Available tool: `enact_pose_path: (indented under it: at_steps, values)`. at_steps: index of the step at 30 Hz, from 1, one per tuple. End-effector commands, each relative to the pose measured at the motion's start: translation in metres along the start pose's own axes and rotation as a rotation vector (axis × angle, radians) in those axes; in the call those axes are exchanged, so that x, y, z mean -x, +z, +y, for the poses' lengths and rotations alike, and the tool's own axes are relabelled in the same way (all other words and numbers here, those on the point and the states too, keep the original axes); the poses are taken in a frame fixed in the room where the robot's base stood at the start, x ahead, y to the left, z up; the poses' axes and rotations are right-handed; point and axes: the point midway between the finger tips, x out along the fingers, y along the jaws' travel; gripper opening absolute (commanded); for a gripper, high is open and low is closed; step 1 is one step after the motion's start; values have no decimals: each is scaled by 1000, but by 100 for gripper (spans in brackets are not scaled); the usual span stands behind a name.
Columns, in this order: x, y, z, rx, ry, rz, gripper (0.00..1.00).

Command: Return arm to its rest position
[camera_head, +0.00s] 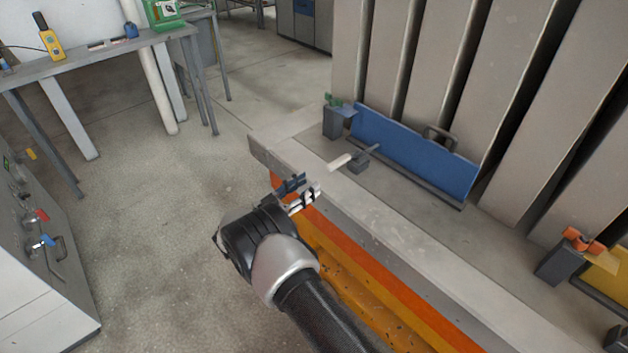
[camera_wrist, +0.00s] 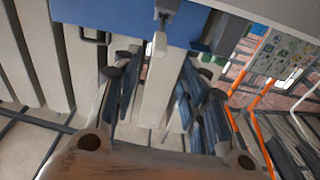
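My gripper (camera_head: 300,192) is in the middle of the head view, beside the near edge of the grey mould bench (camera_head: 390,240). Its two dark fingers stand apart with nothing between them. The wrist view also shows the fingers spread apart. A blue panel (camera_head: 415,155) with a dark handle (camera_head: 438,136) stands on the bench. In front of it is a small grey block with a pale lever (camera_head: 341,161), just beyond my fingertips and apart from them. The blue panel shows at the top of the wrist view (camera_wrist: 125,18), with the lever (camera_wrist: 160,42) in front of it.
Tall grey slabs (camera_head: 430,60) stand behind the bench. A green clamp (camera_head: 334,101) and an orange clamp (camera_head: 582,241) sit on it. A control cabinet (camera_head: 40,250) is at the left, and a table (camera_head: 100,48) at the upper left. The floor (camera_head: 150,210) between is clear.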

Motion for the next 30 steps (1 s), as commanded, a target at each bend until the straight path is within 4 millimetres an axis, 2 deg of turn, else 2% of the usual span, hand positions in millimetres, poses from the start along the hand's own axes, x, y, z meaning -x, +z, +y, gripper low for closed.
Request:
enact_pose_path:
  at_steps: [23,26,30]
  values:
    - [1,-2,1,5,6,-5,40]
    - [-9,-16,7,39,41,-36,40]
    - [-37,-57,36,162,143,-159,40]
